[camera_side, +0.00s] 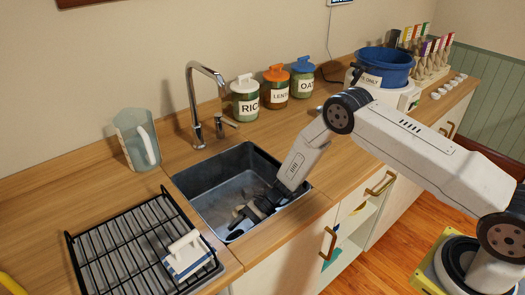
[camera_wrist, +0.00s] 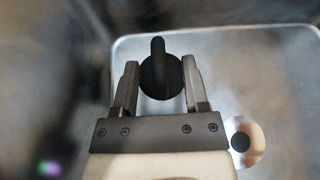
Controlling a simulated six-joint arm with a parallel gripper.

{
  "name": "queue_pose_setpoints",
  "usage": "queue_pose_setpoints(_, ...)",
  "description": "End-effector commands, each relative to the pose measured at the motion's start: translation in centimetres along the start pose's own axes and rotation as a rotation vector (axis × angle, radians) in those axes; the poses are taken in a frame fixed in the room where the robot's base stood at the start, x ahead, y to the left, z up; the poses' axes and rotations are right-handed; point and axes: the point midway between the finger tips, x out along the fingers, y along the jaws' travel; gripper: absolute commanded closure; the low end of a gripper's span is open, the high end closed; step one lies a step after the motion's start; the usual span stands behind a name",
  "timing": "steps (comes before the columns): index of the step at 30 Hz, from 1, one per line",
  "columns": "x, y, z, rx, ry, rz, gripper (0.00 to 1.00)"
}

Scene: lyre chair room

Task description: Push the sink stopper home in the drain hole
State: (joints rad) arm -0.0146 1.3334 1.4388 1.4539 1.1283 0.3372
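The black sink stopper (camera_wrist: 160,72), a round disc with an upright bar handle, shows in the wrist view between and just beyond my fingertips. My gripper (camera_wrist: 160,85) is open, with one finger on each side of it; I cannot tell whether either finger touches the disc. The drain hole (camera_wrist: 242,141), a pale ring with a dark centre, lies to the right of my gripper, apart from the stopper. In the side view my gripper (camera_side: 242,215) reaches low into the dark grey sink (camera_side: 205,178). A dark patch near the front wall there is too small to identify.
The tap (camera_side: 195,100) stands behind the sink. Jars (camera_side: 246,100) line the back. The sink walls closely surround my gripper.

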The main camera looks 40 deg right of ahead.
Motion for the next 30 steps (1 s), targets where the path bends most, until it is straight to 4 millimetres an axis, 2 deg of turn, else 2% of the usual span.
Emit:
queue_pose_setpoints(13, -0.3, 0.0, 0.0, 0.0, 0.0, 0.0, 0.4)
queue_pose_setpoints(17, -1.2, -0.1, 0.0, 0.001, 0.0, -0.002, 0.4)
queue_pose_setpoints(22, -3.2, -0.1, 0.0, 0.001, 0.0, -0.004, 0.4)
queue_pose_setpoints(30, -4.5, -0.3, 3.1, -0.003, 0.0, -0.001, 0.4)
